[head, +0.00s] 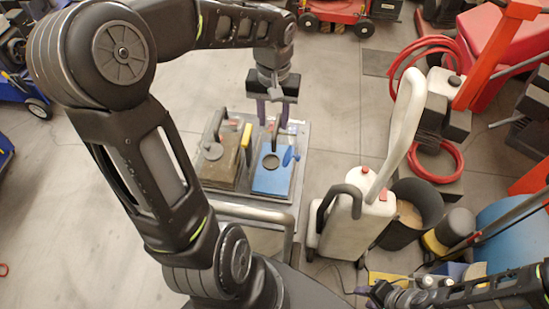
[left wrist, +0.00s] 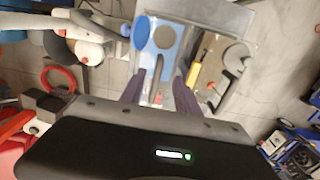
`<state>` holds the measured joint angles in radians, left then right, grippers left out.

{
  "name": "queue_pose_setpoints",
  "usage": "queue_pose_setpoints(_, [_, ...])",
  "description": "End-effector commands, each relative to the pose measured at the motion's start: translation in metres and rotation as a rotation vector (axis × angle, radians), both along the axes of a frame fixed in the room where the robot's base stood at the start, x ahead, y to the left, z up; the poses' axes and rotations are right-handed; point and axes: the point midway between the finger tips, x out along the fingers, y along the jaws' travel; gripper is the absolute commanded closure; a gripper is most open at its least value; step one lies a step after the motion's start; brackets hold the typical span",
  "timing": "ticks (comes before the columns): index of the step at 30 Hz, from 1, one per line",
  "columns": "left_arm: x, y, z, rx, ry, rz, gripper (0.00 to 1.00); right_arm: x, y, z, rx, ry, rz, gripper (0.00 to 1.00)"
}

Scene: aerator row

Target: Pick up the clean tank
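The blue tank (head: 272,180), which looks like the clean tank, sits on the right side of a grey tray (head: 248,199). It has a round dark opening, a blue cap and a dark handle at its far end. It also shows in the left wrist view (left wrist: 165,38). My left gripper (head: 272,116) is open over the far end of this tank. In the left wrist view the dark handle lies between the spread purple fingers (left wrist: 159,98), with no visible grip on it. My right gripper (head: 372,291) is at the lower right, too small to read.
A brown tank (head: 220,172) with a grey cap stands beside the blue tank, with a yellow piece (head: 246,136) between them. A white machine (head: 352,225) with a tall handle stands right of the tray. A dark bucket (head: 416,203) and red hose (head: 437,163) lie further right.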

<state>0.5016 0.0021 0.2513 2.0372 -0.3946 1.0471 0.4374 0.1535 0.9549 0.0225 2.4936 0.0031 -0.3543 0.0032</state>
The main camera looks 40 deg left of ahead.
Motion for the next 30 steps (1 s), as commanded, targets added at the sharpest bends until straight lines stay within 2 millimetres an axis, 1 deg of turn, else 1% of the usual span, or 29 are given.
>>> queue_pose_setpoints(2, [0.0,0.0,-0.006,-0.001,0.003,0.001,0.62,0.0,0.0,0.003,-0.001,0.001,0.0,0.64])
queue_pose_setpoints(6, [-0.001,-0.002,-0.026,-0.002,0.006,0.0,0.62,-0.001,-0.001,0.01,-0.003,0.003,-0.001,0.64])
queue_pose_setpoints(9, [0.0,-0.003,-0.041,-0.001,0.004,0.0,0.62,-0.001,-0.001,0.01,-0.002,0.004,-0.001,0.64])
queue_pose_setpoints(12, [0.0,-0.003,-0.048,-0.001,0.002,0.0,0.62,-0.001,-0.001,0.01,-0.003,0.004,-0.002,0.64])
queue_pose_setpoints(30, [0.001,-0.002,-0.049,0.0,0.0,0.0,0.62,-0.001,-0.001,0.01,-0.002,0.004,-0.002,0.64])
